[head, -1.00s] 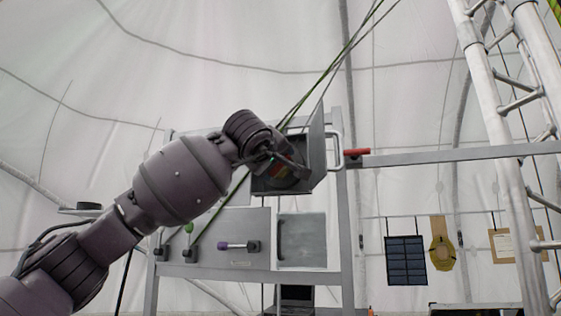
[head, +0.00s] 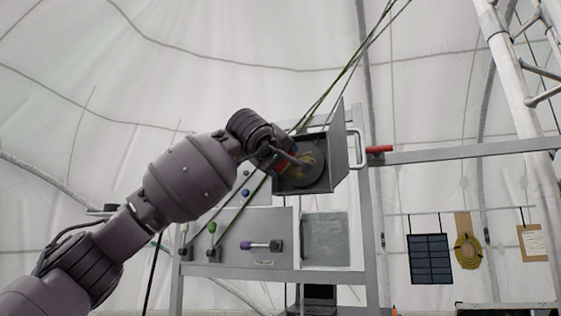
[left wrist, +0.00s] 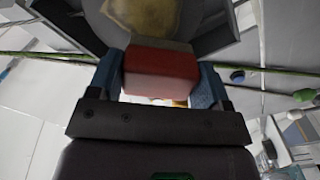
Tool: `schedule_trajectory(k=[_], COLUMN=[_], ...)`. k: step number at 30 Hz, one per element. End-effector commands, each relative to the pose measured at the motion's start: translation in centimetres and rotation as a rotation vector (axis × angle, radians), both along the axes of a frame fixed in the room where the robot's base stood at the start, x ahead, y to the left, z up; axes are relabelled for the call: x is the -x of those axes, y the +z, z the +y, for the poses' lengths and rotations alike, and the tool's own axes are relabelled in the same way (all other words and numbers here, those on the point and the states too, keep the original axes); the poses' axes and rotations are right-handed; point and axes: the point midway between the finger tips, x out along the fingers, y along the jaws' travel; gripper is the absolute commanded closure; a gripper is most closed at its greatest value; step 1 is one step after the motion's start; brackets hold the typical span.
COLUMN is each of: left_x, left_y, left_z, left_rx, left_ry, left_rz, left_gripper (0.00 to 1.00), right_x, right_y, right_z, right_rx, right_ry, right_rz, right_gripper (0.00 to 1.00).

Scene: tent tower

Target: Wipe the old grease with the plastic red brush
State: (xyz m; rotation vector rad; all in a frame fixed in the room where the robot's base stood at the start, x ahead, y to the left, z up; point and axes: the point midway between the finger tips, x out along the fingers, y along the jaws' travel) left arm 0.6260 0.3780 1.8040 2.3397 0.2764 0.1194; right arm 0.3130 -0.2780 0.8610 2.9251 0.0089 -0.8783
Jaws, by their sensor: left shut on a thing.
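My left gripper (head: 284,159) is at the left side of an open grey box (head: 339,175) on the panel frame. In the left wrist view the gripper (left wrist: 158,84) is shut on the red brush (left wrist: 160,72), one blue-grey finger on each side. Only a bit of the brush's red (head: 284,166) shows in the head view. Inside the box is a dark round disc (head: 315,180) with a yellow-brown grease patch (head: 312,160). The grease (left wrist: 145,14) also lies just beyond the brush in the wrist view. I cannot tell whether the brush touches it. My right gripper is out of view.
The box's door (head: 338,125) stands open. Below are a purple-knobbed lever (head: 247,245), a green-knobbed lever (head: 212,229) and a grey hatch (head: 326,240). Green ropes (head: 345,70) run past the box. A metal truss (head: 515,75) stands right.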

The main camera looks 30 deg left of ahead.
Motion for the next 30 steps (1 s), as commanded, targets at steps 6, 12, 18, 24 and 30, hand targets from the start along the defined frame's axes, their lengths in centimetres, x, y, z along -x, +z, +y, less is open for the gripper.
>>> schedule_trajectory(k=[6, 12, 18, 24, 30], left_x=[-0.4, -0.8, -1.1, -1.3, -1.7], left_y=[-0.1, 0.0, 0.0, 0.0, 0.0], left_z=[-1.0, -2.3, -3.5, -4.0, -5.2], left_rx=[-0.002, -0.002, -0.001, -0.001, -0.002], left_ry=[-0.001, -0.002, -0.001, -0.001, 0.0], left_rz=[0.002, 0.001, 0.001, 0.001, 0.0], left_gripper=[0.47, 0.47, 0.47, 0.47, 0.47], right_x=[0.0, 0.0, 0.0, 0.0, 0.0], right_y=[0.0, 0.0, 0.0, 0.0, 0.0], right_z=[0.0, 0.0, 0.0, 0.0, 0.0], right_rx=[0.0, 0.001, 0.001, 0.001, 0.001], right_ry=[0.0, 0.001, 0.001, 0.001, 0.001], right_rz=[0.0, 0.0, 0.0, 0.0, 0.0], right_gripper=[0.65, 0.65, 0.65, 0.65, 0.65])
